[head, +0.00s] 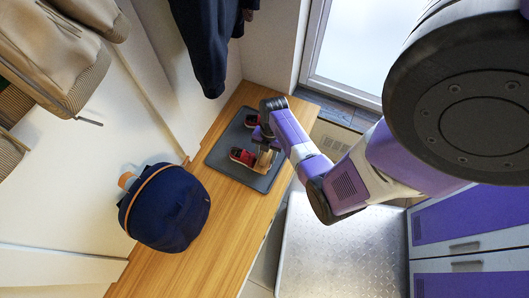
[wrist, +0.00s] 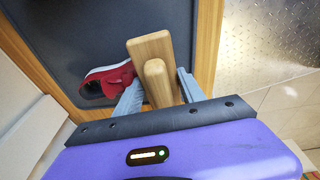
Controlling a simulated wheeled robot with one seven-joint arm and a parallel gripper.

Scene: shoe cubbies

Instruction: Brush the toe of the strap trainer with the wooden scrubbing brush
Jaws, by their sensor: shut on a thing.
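My gripper (wrist: 160,94) is shut on the wooden scrubbing brush (wrist: 150,48), whose pale wood shows between and beyond the two grey fingers. In the head view the brush (head: 264,162) is small, just below my gripper (head: 265,147). A red trainer with a pale sole (wrist: 108,80) lies left of the brush in the wrist view, partly hidden by the left finger. In the head view a red trainer (head: 240,156) is close beside the brush, and another red shoe (head: 251,121) is farther up. I cannot tell whether the brush touches the trainer; its bristles are hidden.
The shoes are on a dark grey tray (head: 216,155) on a wooden bench (head: 224,220). A navy round bag (head: 166,208) sits on the bench to the left. A dark garment (head: 207,45) hangs above. A metal plate (head: 335,260) lies at lower right.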

